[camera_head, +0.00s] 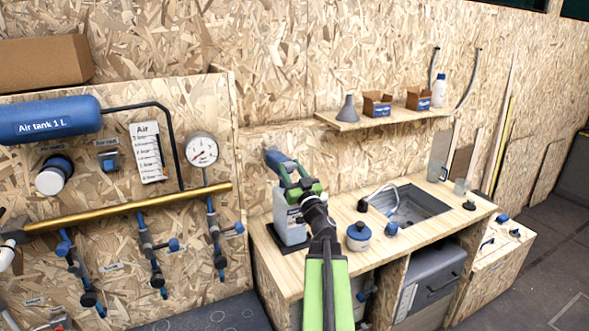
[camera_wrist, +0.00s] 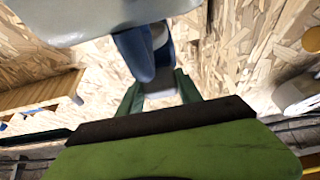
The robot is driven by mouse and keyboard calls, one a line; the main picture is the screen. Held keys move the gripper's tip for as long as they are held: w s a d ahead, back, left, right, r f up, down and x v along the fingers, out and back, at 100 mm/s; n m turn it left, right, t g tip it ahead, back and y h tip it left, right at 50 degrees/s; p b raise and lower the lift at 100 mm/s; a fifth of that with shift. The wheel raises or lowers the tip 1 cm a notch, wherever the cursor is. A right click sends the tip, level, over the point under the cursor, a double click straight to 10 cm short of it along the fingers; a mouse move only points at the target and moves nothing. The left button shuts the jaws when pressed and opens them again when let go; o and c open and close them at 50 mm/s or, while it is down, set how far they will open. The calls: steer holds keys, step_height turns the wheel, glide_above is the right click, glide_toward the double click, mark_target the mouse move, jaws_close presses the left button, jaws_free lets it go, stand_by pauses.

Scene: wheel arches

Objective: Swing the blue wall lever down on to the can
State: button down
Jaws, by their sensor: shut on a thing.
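The blue wall lever (camera_head: 276,158) sticks out from the chipboard wall above the left end of the counter. My gripper (camera_head: 301,184), with green fingers, is shut on its outer end. In the wrist view the blue lever (camera_wrist: 137,53) runs down to between my green fingertips (camera_wrist: 160,88), with a pale part at the grip. The can (camera_head: 291,226), whitish with a blue label, stands upright on a dark mat directly below the lever. My fingers hide part of its top. A pale grey body at the top of the wrist view looks like the can.
The sink (camera_head: 412,206) lies further right. A shelf (camera_head: 345,121) with a funnel and boxes is above. Pipes and valves fill the left panel.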

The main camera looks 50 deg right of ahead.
steer(key=shift+a+f+b, duration=0.1)
steer(key=shift+f+b, duration=0.2)
steer(key=shift+f, duration=0.35)
steer(key=c, duration=1.2)
jaws_free()
steer(key=o, duration=0.4)
steer(key=shift+w+f, duration=0.15)
